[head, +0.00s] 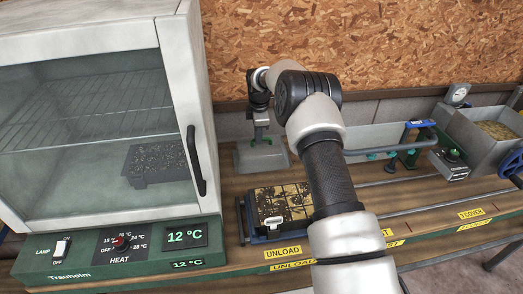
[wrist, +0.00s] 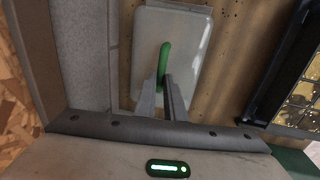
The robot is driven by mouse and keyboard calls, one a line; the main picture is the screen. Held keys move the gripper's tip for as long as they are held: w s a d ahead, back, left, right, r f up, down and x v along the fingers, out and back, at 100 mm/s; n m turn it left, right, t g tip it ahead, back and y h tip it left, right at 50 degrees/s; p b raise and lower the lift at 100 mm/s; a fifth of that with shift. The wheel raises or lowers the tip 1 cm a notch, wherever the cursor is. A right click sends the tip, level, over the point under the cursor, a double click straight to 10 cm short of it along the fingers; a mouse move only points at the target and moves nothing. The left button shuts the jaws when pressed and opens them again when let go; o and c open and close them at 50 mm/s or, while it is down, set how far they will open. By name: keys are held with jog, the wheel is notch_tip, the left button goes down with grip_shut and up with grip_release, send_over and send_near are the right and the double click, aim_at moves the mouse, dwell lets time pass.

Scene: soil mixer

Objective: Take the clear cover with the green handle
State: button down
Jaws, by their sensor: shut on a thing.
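The clear cover (head: 247,160) is a see-through, pale grey piece at the back of the bench, right of the heating cabinet. It also shows in the wrist view (wrist: 192,42), with its green handle (wrist: 165,57) standing up from it. My gripper (head: 262,138) is above the cover, and in the wrist view its two fingers (wrist: 167,88) are shut on the green handle. I cannot tell whether the cover rests on the bench or hangs just above it.
A seed tray (head: 283,207) with soil cells sits at the UNLOAD label, in front of the cover. The glass-doored heating cabinet (head: 195,163) stands close on the left, with another tray (head: 155,163) inside. A soil hopper (head: 470,130) stands at the right. The chipboard wall (head: 390,45) is behind.

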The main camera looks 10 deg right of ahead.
jog(key=shift+r, duration=0.1)
notch_tip(320, 180, up, 10)
dwell(0.5)
